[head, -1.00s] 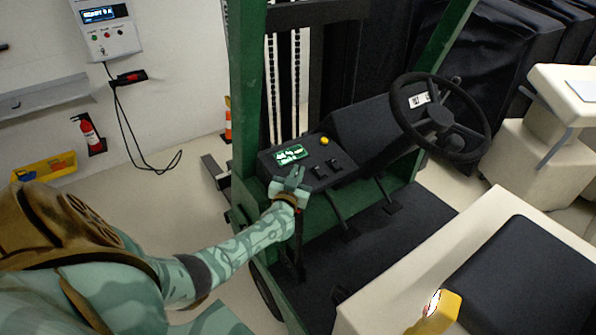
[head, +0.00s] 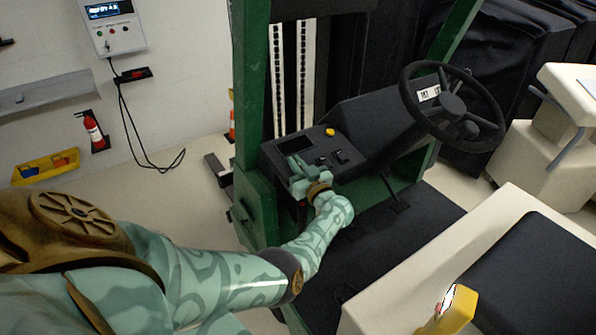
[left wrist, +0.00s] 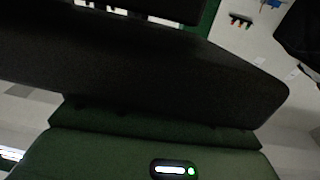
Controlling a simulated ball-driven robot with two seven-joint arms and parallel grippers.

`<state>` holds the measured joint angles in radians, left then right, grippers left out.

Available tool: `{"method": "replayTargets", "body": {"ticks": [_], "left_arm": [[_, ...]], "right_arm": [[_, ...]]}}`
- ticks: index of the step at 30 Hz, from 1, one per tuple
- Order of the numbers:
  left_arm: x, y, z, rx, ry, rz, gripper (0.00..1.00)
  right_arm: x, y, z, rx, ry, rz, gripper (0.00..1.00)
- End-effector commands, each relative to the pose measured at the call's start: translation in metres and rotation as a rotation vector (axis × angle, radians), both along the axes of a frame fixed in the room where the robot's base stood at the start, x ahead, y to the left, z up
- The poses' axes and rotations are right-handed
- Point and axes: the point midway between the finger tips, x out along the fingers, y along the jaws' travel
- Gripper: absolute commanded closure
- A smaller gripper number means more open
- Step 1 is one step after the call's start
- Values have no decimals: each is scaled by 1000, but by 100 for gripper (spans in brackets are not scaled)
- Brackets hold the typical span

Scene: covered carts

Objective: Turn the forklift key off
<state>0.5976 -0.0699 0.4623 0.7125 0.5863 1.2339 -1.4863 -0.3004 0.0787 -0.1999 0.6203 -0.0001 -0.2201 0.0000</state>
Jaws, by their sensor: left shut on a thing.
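The forklift's dark dashboard (head: 372,132) carries a small display (head: 296,145), a yellow button (head: 330,132) and black switches (head: 340,155). The display is dark. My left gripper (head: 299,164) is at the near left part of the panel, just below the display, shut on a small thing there. The key itself cannot be made out; the gripper hides that spot. In the left wrist view a dark, blunt-edged body (left wrist: 150,75) fills the middle, and the fingertips do not show. My right gripper is in neither view.
The black steering wheel (head: 452,104) stands right of the panel. A green mast post (head: 250,90) rises close to the left of my gripper. The seat (head: 535,270) is at the lower right. The black floor mat (head: 375,250) between is clear.

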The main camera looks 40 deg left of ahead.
Motion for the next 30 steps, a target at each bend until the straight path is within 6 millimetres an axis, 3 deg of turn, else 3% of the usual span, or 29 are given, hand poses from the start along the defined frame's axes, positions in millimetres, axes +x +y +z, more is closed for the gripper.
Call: {"method": "replayTargets", "body": {"ticks": [6, 21, 22, 24, 30], "left_arm": [[0, 0, -1, -3, -11, 57, 100], [-1, 1, 1, -4, -16, 75, 100], [-1, 1, 1, -4, -16, 75, 87], [-1, 1, 1, -4, -16, 75, 71], [-1, 1, 1, -3, -15, 75, 71]], "right_arm": [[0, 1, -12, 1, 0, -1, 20], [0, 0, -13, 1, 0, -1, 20], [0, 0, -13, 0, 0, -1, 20], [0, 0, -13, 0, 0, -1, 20], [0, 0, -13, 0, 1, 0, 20]]}}
